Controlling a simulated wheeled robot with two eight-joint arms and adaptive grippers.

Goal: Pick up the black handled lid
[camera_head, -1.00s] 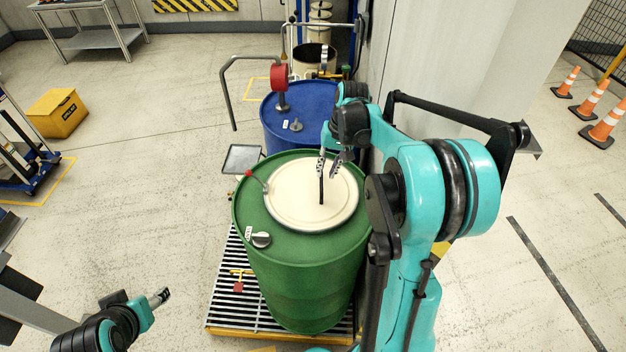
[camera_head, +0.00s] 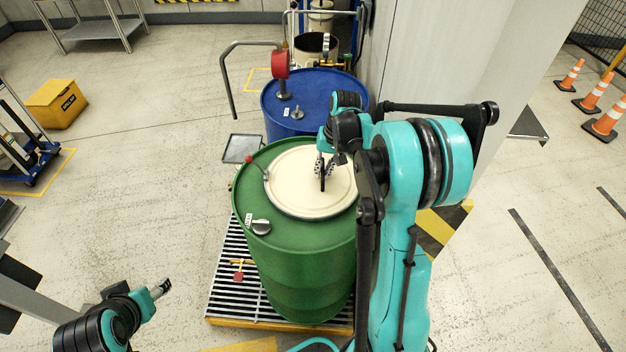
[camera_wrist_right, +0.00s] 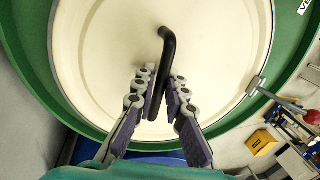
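The cream round lid (camera_head: 285,190) lies flat on top of the green drum (camera_head: 305,260). Its black handle (camera_head: 323,182) is a bent bar; in the right wrist view the handle (camera_wrist_right: 168,48) runs down between my fingers. My right gripper (camera_head: 326,170) is over the lid with one finger on each side of the handle. In the wrist view the right gripper (camera_wrist_right: 161,76) is open, with a gap visible beside the handle. My left gripper (camera_head: 161,288) is at the lower left, away from the drum; its opening is too small to judge.
A red-tipped clamp lever (camera_head: 250,160) and a dark cap (camera_head: 261,227) sit at the drum's edge. A blue drum (camera_head: 315,105) with a red pump part (camera_head: 280,65) stands behind. The green drum stands on a slatted grate (camera_head: 228,285).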

